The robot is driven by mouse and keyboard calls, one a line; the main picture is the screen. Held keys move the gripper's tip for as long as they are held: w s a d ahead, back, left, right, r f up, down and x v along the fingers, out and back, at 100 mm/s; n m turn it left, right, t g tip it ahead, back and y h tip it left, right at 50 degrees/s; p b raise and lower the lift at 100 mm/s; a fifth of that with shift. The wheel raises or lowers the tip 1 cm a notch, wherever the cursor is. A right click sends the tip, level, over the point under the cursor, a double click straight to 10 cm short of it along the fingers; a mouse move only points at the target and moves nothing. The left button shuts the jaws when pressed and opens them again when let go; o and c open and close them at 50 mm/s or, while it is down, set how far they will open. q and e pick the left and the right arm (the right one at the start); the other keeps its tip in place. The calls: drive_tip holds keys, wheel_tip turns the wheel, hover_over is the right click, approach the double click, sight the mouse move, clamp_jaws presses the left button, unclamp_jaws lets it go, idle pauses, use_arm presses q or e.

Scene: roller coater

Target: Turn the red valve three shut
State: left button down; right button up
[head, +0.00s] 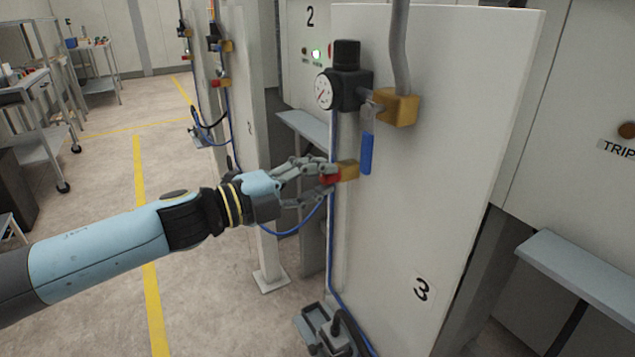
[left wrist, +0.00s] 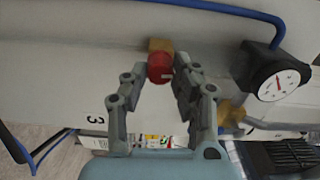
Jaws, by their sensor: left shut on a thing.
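The red valve (head: 331,179) is a small red knob on a brass body (head: 348,171), on the left edge of the white panel marked 3 (head: 440,190). My left gripper (head: 326,180) reaches it from the left, shut on the red knob with a finger above and a finger below. In the left wrist view the red knob (left wrist: 160,68) sits between the two fingertips (left wrist: 163,78), with the brass body (left wrist: 160,45) behind it. The fingers partly hide the knob in the head view. My right gripper is in neither view.
Above the valve are a pressure gauge (head: 324,90), a brass block (head: 397,108) and a hanging blue lever (head: 367,154). A blue hose (head: 331,265) runs down to a grey pedal unit (head: 325,328). A grey shelf (head: 580,275) juts out at right.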

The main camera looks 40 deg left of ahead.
use_arm(q)
drive_tip(key=shift+f+m, duration=0.1)
drive_tip(key=shift+m, duration=0.4)
drive_tip(key=c, duration=1.1)
unclamp_jaws()
drive_tip(key=shift+o, duration=0.2)
drive_tip(key=v, duration=1.2)
drive_tip(key=shift+w, duration=0.1)
